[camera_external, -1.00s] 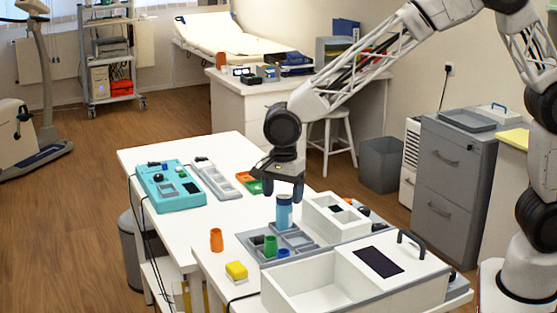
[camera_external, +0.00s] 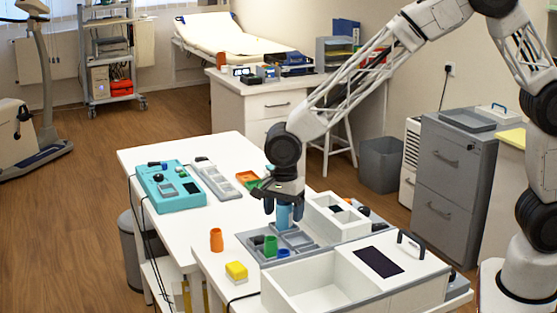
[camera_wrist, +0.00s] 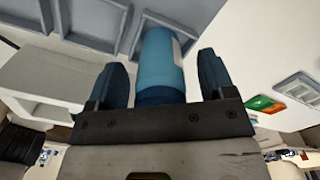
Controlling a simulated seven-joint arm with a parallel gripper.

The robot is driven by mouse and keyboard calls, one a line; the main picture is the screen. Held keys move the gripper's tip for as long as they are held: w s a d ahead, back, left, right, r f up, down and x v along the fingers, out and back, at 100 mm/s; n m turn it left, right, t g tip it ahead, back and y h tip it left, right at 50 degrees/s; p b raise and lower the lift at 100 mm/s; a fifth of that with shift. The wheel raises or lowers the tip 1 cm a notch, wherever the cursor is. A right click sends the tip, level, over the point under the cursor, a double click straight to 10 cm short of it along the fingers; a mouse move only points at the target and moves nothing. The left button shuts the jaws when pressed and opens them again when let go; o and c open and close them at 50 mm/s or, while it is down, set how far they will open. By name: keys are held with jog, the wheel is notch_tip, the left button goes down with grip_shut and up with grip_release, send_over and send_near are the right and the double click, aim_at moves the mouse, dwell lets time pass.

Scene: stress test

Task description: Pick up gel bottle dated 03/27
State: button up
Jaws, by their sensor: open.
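A blue bottle (camera_external: 284,214) stands upright in a grey compartment tray (camera_external: 299,238) on the white table. My gripper (camera_external: 283,209) is lowered over it, with fingers on either side of its upper part. In the wrist view the bottle (camera_wrist: 160,62) lies between the two dark blue fingers of my gripper (camera_wrist: 163,80), with a gap on each side. A pale label shows at the bottle's edge, but no date can be read. The gripper hides the bottle's top in the external view.
A green cup (camera_external: 270,245) and a blue cup (camera_external: 283,253) stand in the tray. A white box (camera_external: 335,215) is close on the right. A large white bin (camera_external: 310,290) is in front. An orange cup (camera_external: 216,239) and yellow block (camera_external: 237,271) are left.

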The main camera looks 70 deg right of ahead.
jog(key=shift+c, duration=0.2)
jog(key=c, duration=1.1)
jog(key=shift+r, duration=0.15)
jog(key=shift+r, duration=4.9)
